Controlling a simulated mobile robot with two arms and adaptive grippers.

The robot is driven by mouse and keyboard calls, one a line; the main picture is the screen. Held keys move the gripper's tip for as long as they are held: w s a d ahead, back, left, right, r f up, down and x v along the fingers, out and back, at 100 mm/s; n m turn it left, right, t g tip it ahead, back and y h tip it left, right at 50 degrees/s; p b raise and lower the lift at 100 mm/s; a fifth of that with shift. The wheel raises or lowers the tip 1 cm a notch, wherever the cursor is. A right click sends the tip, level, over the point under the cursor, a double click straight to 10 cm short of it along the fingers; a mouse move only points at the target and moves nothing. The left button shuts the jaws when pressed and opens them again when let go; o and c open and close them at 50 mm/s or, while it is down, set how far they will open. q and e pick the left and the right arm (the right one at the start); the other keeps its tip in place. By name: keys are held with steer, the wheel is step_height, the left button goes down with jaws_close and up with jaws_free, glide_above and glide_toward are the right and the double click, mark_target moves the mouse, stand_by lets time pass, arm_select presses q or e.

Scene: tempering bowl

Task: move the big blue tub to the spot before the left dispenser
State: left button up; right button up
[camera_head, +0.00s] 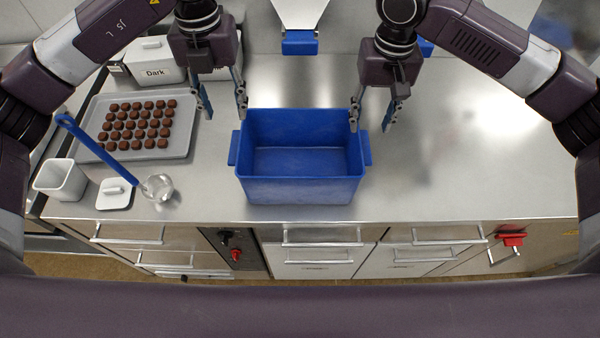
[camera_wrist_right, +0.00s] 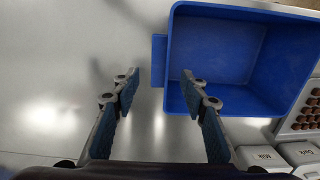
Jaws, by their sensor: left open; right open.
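The big blue tub (camera_head: 301,190) stands upright and empty on the steel counter, with a tab handle on each side. It also shows in the right wrist view (camera_wrist_right: 215,50). My left gripper (camera_head: 222,108) is open above the counter, behind the tub's left handle (camera_head: 233,148). My right gripper (camera_head: 372,118) is open behind the right handle (camera_head: 366,149). In the right wrist view, that handle (camera_wrist_right: 159,60) lies ahead, roughly in line with the gap between the fingers. A dispenser with a blue outlet (camera_head: 300,43) hangs behind the tub. Another blue outlet (camera_head: 426,48) is partly hidden by my right arm.
A tray (camera_head: 187,150) of chocolates, a "Dark" container (camera_head: 155,72), a white pot (camera_head: 62,178), a white lid (camera_head: 115,194), a glass bowl (camera_head: 158,187) and a blue spatula (camera_head: 95,148) are at left. The counter right of the tub is clear.

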step_height(320, 180, up, 4)
steer(key=shift+r, duration=0.1)
stand_by(0.7)
